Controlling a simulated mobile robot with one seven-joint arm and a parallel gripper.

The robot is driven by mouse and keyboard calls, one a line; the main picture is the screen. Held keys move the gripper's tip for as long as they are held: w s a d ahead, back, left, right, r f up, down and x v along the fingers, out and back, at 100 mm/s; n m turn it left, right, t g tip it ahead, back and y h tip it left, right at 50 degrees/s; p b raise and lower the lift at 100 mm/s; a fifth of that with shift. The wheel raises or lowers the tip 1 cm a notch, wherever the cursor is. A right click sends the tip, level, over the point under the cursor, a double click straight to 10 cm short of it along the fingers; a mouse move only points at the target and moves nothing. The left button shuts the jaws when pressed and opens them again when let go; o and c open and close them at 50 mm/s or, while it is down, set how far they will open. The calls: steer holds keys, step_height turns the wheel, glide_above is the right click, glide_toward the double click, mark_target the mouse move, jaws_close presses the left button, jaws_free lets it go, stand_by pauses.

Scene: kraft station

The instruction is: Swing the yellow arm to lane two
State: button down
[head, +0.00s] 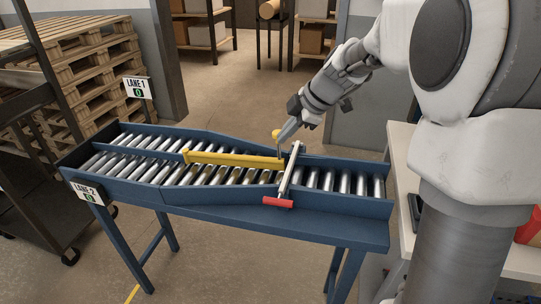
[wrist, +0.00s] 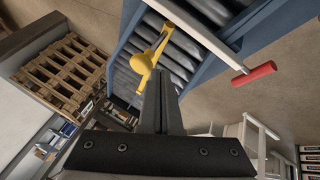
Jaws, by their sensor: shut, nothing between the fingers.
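The yellow arm (head: 232,159) lies lengthwise over the rollers of the blue conveyor (head: 290,222). Its left end is near where the lanes split; I cannot tell which lane it closes. A yellow knob (head: 276,134) stands near its right end; it also shows in the wrist view (wrist: 143,63). My gripper (head: 281,141) is shut and empty beside the knob. In the wrist view its fingers (wrist: 160,78) are together, just right of the knob; whether they touch it is unclear. The lane two sign (head: 88,193) is on the near left end, the lane one sign (head: 138,88) behind.
A pale bar (head: 291,170) with a red handle (head: 278,203) crosses the conveyor close to the right of my gripper. Stacked pallets (head: 75,60) stand back left. A white table (head: 402,190) is at the right. Floor in front is clear.

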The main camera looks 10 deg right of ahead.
steer(key=w+d+n+g, duration=0.1)
steer(key=w+d+n, duration=0.1)
steer(key=w, duration=0.3)
steer(key=shift+w+d+r+y+p, duration=0.2)
steer(key=shift+w+y+p, duration=0.15)
steer(key=shift+y, duration=0.05)
steer(key=shift+s, duration=0.15)
